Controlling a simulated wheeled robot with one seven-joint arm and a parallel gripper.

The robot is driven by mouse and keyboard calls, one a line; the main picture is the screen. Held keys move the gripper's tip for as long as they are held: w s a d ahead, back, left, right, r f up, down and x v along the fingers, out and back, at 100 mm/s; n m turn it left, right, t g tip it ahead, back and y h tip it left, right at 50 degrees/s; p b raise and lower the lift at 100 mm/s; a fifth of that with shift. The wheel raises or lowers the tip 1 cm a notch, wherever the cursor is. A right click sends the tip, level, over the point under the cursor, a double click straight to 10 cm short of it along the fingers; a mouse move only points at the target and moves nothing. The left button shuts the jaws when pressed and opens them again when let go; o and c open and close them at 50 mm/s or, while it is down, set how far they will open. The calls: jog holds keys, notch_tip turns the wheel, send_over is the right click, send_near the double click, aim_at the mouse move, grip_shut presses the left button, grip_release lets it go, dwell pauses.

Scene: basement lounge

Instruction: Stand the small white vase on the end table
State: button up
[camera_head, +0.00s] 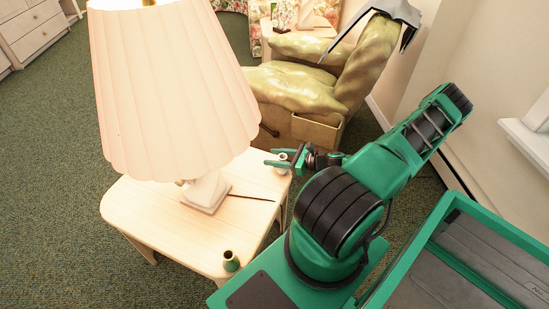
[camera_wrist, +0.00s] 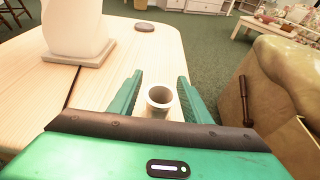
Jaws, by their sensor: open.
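The small white vase (camera_head: 282,156) is at the right edge of the light wood end table (camera_head: 150,222). In the wrist view the vase (camera_wrist: 159,97) shows its round open mouth and looks upright over the tabletop (camera_wrist: 140,60). My gripper (camera_head: 279,157) is open, with one green finger on each side of the vase. In the wrist view, gaps show between the vase and the fingers of my gripper (camera_wrist: 160,92). The vase's foot is mostly hidden, so I cannot tell for sure whether it touches the table.
A big lamp (camera_head: 170,85) stands on the same table, with its square base (camera_wrist: 80,53) near my gripper. A small green vase (camera_head: 231,261) stands at the table's near corner. A green armchair (camera_head: 315,85) is just beyond the table. A dark disc (camera_wrist: 144,27) lies on the tabletop.

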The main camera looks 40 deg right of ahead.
jog(key=v, duration=1.2)
jog(key=s+a+r+n+g+h, duration=0.2)
jog(key=s+a+r+n+g, duration=0.2)
jog(key=r+n, duration=0.4)
jog(key=s+a+r+n+g+h, duration=0.2)
jog(key=s+a+r+n+g, duration=0.3)
jog(key=r, duration=0.9)
jog(key=s+a+r+n+g+h, duration=0.1)
jog(key=s+a+r+n+g, duration=0.3)
jog(key=r+n, duration=0.7)
jog(key=s+a+r, duration=0.1)
jog(key=s+a, duration=0.1)
jog(key=a, duration=0.2)
jog(key=shift+n+h, duration=0.4)
jog(key=shift+a, duration=0.2)
